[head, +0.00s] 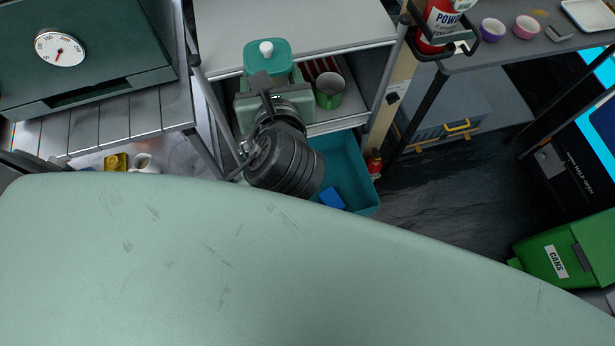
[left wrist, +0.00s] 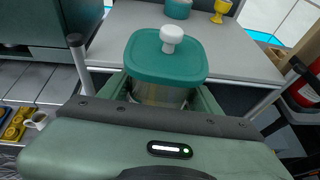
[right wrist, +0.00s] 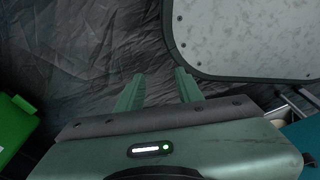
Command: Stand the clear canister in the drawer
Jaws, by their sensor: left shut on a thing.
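The clear canister has a teal lid with a white knob (head: 266,48). My left gripper (head: 268,84) is shut on it, in front of the shelf unit. In the left wrist view the canister's lid (left wrist: 165,58) faces me, and its clear body (left wrist: 160,95) sits between the two fingers, mostly hidden. The open teal drawer (head: 360,180) is below and to the right of my left gripper, partly hidden by my arm. A blue item (head: 331,198) lies in it. My right gripper (right wrist: 158,92) is open and empty over the dark floor; the head view does not show it.
The shelf unit's top (head: 300,22) is above the drawer, with a green mug (head: 329,90) inside the unit. A wooden post and a red fire extinguisher (head: 437,25) stand to the right. A green cans bin (head: 560,255) is at far right. Dark floor between is clear.

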